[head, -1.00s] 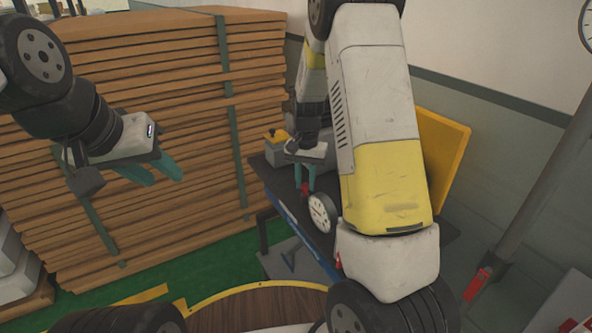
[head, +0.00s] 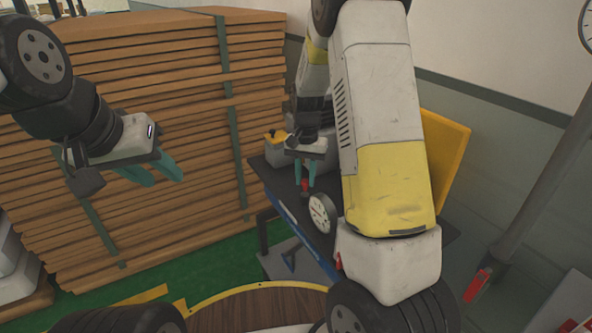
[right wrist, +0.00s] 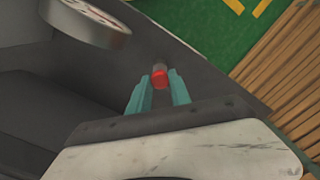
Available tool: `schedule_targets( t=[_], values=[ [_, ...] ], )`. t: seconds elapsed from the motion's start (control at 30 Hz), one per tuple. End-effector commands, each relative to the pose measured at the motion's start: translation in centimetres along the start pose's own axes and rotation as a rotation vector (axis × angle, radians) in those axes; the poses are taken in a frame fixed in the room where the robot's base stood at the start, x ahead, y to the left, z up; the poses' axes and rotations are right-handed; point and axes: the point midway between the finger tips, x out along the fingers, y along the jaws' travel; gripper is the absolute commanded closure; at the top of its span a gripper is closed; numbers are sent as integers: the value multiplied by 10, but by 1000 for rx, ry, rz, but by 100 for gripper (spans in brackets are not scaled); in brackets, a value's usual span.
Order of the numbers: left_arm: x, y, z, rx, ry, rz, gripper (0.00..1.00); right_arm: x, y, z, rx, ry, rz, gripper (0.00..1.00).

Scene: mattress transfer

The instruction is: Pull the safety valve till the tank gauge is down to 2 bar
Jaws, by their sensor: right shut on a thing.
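The safety valve (head: 305,186) shows as a small red cap above the dark bench, left of the gauge. It also shows in the right wrist view as a red cap (right wrist: 160,77) between the fingertips. My right gripper (head: 306,178) is shut on it, pointing down. The round white-faced gauge (head: 322,213) stands close by, tilted in the head view; its needle is too small to read. Its rim and edge-on face show in the right wrist view (right wrist: 92,20). The tank is not clearly visible. My left gripper (head: 160,172) is open and empty, in front of the stacked boards.
The dark bench (head: 264,178) has a blue front edge. A yellow panel (head: 447,170) is behind my right arm. Stacked boards (head: 150,235) fill the left. Green floor lies between.

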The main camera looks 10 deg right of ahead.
Motion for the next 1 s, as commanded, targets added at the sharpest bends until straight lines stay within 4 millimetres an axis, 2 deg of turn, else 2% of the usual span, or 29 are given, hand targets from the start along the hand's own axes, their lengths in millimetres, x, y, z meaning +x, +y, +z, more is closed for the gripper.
schedule_targets(
  t=[0.17,0.2,0.3,0.67,1.0],
  values=[
    [0,0,0,0,0,0,64,0,0,0,0,0,0,100],
    [0,0,0,0,0,0,64,0,0,0,0,0,0,70],
    [0,0,0,0,0,0,64,0,0,0,0,0,0,54],
    [0,0,0,0,0,0,64,-4,0,0,0,2,-1,54],
    [0,0,0,0,0,0,64,-58,-1,-1,-1,3,-2,54]
  ],
)
